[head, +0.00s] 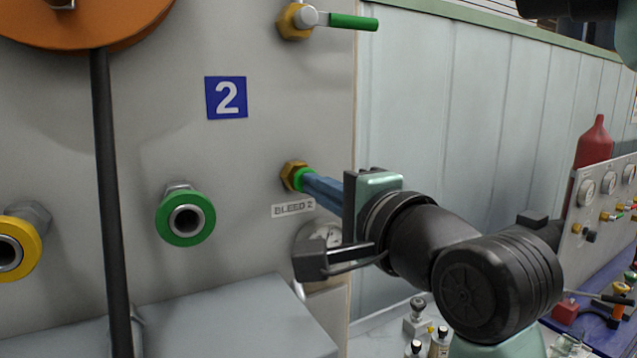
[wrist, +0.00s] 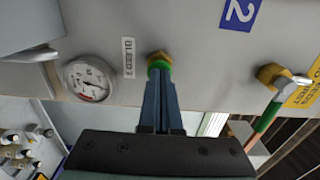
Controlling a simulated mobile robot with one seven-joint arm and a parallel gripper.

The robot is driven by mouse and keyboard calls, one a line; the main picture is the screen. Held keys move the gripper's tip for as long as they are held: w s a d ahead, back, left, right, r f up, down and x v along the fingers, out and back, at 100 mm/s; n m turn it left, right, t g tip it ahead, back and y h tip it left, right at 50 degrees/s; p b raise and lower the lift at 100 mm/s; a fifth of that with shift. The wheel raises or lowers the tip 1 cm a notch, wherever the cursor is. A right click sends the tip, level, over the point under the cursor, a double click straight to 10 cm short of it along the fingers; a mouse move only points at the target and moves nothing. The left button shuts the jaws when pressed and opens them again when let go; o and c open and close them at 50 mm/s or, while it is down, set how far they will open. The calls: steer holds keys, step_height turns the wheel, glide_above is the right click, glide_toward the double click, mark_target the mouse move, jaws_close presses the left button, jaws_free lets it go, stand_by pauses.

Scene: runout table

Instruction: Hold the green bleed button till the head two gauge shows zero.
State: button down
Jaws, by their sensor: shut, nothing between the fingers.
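The green bleed button (head: 299,179) sits in a brass hex fitting on the grey panel, above the label "BLEED 2" (head: 293,208). It also shows in the wrist view (wrist: 158,65). My gripper (head: 308,185) is shut and empty, its blue fingers pointing at the panel. In the wrist view the fingertips (wrist: 159,76) meet the button's face and appear to touch it; how far it is pressed I cannot tell. The round white gauge (wrist: 88,79) is beside the label; its needle is too small to read surely. In the head view the gauge (head: 322,240) is partly hidden by my gripper.
A blue "2" plate (head: 226,97) is above left of the button. A green-handled valve (head: 340,21) is higher up. A green-ringed port (head: 186,219) and a yellow-ringed port (head: 18,246) are left. A dark hose (head: 107,180) hangs down the panel.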

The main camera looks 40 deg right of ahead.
steer(key=shift+w+d+r+p, duration=0.1)
steer(key=shift+w+r+p, duration=0.2)
steer(key=shift+w+p, duration=0.25)
steer(key=shift+w, duration=0.2)
stand_by(1.1)
